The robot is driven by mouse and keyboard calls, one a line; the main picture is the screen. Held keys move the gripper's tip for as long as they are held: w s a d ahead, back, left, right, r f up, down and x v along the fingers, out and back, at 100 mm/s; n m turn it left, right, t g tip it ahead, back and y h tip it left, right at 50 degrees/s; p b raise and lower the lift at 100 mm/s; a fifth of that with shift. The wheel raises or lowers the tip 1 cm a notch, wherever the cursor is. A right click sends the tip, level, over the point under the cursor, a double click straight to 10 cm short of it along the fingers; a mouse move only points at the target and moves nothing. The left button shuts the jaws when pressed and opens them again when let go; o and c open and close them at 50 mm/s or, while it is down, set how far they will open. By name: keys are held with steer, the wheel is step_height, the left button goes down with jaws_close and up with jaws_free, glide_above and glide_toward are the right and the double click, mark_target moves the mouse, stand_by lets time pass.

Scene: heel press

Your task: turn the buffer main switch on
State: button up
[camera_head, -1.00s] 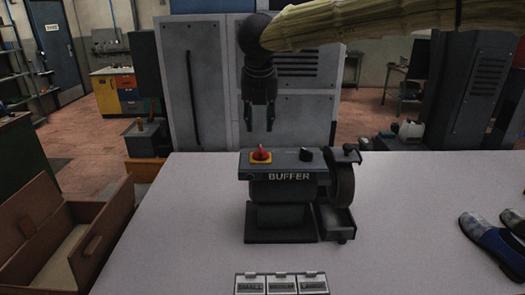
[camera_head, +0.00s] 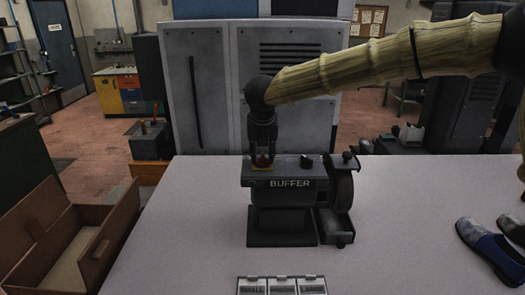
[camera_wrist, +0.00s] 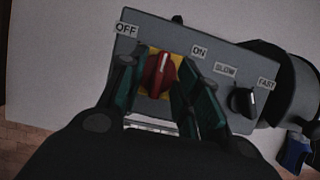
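The buffer (camera_head: 290,182) is a dark bench machine standing on the pale table. Its red main switch knob (camera_wrist: 157,76) sits on a yellow plate between an OFF label (camera_wrist: 126,29) and an ON label (camera_wrist: 199,52). The knob's white mark points up in the wrist view, between the two labels. My gripper (camera_head: 263,158) points down over the knob. In the wrist view its fingers (camera_wrist: 156,74) stand apart, one on each side of the knob. I cannot tell whether they touch it. In the head view the fingers partly hide the knob.
A black speed knob (camera_wrist: 243,100) with SLOW and FAST labels sits right of the switch. The buffer wheel (camera_head: 341,185) is at the right. Labelled small boxes (camera_head: 282,286) lie in front, shoes (camera_head: 490,245) at the right. A grey cabinet (camera_head: 200,90) stands behind.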

steer(key=shift+f, duration=0.25)
steer(key=shift+c, duration=0.5)
jaws_close()
